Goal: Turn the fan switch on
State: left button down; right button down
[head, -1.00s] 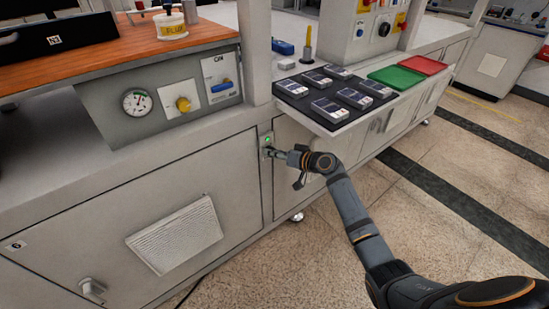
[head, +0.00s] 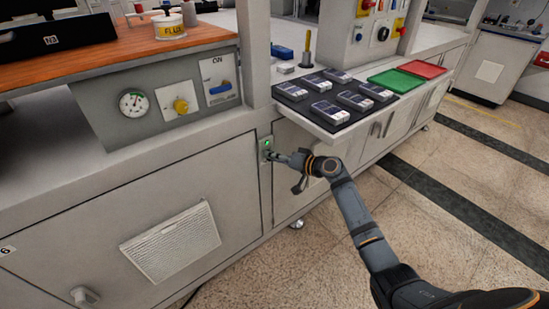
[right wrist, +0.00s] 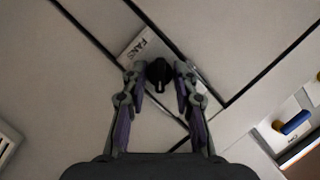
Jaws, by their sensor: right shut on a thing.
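The fan switch is a black rotary knob (right wrist: 159,74) on a small plate labelled FANS (right wrist: 140,47) in the right wrist view. In the head view the switch plate (head: 265,143) is on the narrow cabinet post, with a lit green lamp (head: 267,142) at its top. My right gripper (head: 272,155) is at the plate, below the lamp. In the right wrist view its two fingers (right wrist: 160,69) stand on either side of the knob, shut on it. In the head view the knob is hidden by the fingers. My left gripper is out of view.
Above left is a panel with a gauge (head: 133,103), a yellow knob (head: 181,106) and a blue switch (head: 220,88). A shelf with a black mat (head: 327,121) and several devices juts out above my right arm. A vented cabinet door (head: 120,220) is at left.

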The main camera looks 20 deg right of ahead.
jog(key=c, duration=1.4)
grip_release()
jog(key=v, duration=1.2)
